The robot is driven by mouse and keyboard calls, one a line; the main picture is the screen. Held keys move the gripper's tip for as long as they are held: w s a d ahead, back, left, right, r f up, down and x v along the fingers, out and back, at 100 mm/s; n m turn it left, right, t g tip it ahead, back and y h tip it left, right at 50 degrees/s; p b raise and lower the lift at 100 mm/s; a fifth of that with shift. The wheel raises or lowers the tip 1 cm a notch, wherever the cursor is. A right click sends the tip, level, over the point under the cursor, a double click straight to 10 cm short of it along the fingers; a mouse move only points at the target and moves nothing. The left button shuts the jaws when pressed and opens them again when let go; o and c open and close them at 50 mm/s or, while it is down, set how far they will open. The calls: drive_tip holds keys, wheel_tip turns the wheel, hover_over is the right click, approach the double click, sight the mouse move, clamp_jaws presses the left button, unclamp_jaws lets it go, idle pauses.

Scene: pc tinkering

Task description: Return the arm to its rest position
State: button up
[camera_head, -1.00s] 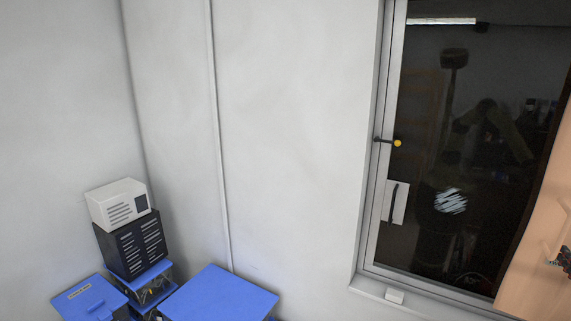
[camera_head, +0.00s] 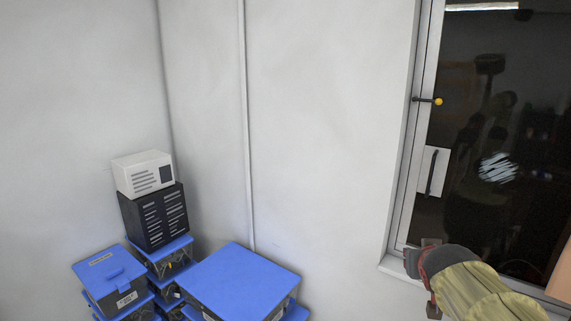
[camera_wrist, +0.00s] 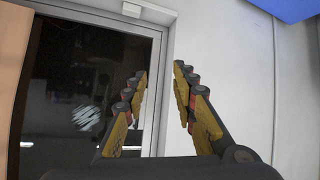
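My gripper (camera_wrist: 158,103) shows in the wrist view with its two yellow-padded fingers apart and nothing between them. Behind the fingers are the frame of the dark window and the white wall. In the head view my arm, with an olive sleeve-like cover and dark joint, reaches in at the lower right, in front of the window's lower corner. The fingertips cannot be made out in the head view.
The dark window (camera_head: 480,190) with a handle is at the right and reflects my body. Blue-lidded boxes (camera_head: 232,283) are stacked at the lower left. A black vented box (camera_head: 154,216) carries a white vented box (camera_head: 143,174). The white wall between is bare.

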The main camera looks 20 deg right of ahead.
drive_tip(key=s+a+f+n+g+y+b, duration=0.1)
drive_tip(key=s+a+f+y+b, duration=0.1)
drive_tip(key=s+a+f, duration=0.3)
drive_tip(key=s+a+f+n+g+y+b, duration=0.1)
drive_tip(key=s+a+f, duration=0.4)
drive_tip(key=a, duration=0.8)
drive_tip(key=s+a+f+n+g+y+b, duration=0.1)
drive_tip(key=s+a+f+n+y+b, duration=0.2)
drive_tip(key=s+a+f, duration=0.3)
drive_tip(key=a+f+b, duration=0.1)
drive_tip(key=a, duration=0.1)
drive_tip(key=shift+a+f+y, duration=0.2)
drive_tip(key=shift+a+y, duration=0.1)
drive_tip(key=shift+a, duration=0.1)
drive_tip(key=shift+d, duration=0.1)
